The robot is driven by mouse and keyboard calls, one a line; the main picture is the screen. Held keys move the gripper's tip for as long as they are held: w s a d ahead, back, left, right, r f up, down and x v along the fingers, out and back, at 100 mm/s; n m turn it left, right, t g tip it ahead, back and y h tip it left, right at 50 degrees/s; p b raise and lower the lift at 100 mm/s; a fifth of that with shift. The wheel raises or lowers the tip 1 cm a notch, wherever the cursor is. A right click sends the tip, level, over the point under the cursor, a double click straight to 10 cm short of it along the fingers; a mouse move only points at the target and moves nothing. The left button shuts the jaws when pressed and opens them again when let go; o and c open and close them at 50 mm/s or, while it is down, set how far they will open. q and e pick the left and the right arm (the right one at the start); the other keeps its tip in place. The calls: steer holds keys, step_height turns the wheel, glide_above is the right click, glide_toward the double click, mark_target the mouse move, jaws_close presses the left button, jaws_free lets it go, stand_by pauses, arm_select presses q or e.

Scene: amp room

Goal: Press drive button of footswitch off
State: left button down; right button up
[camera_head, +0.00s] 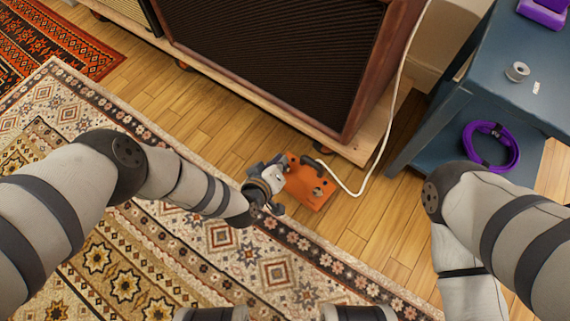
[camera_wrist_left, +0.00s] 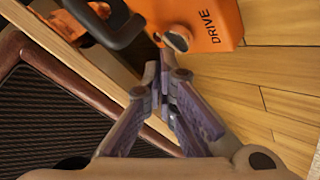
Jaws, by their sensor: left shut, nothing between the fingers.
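The orange footswitch (camera_head: 311,184) lies on the wooden floor in front of the speaker cabinet, by the carpet's edge. In the left wrist view the footswitch (camera_wrist_left: 212,22) shows at the top, with the word DRIVE and a round metal button (camera_wrist_left: 176,40) beside it. My left gripper (camera_head: 277,180) is at the left side of the footswitch and partly covers it. In the left wrist view its fingers (camera_wrist_left: 165,75) are together and empty, their tips just below the button; I cannot tell whether they touch it. My right gripper is not in view; only the right arm shows.
A large speaker cabinet (camera_head: 280,55) stands on a low wooden board (camera_head: 350,150) behind the footswitch. A white cable (camera_head: 375,160) runs from the footswitch upward. A blue table (camera_head: 480,85) with a purple cable coil (camera_head: 491,147) on its lower shelf stands at right. A patterned carpet (camera_head: 215,250) covers the floor at left.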

arm_select(q)
steer(key=r+p, duration=0.1)
steer(key=r, duration=0.1)
steer(key=r+p, duration=0.4)
steer(key=shift+s+a, duration=0.3)
steer(key=shift+f, duration=0.1)
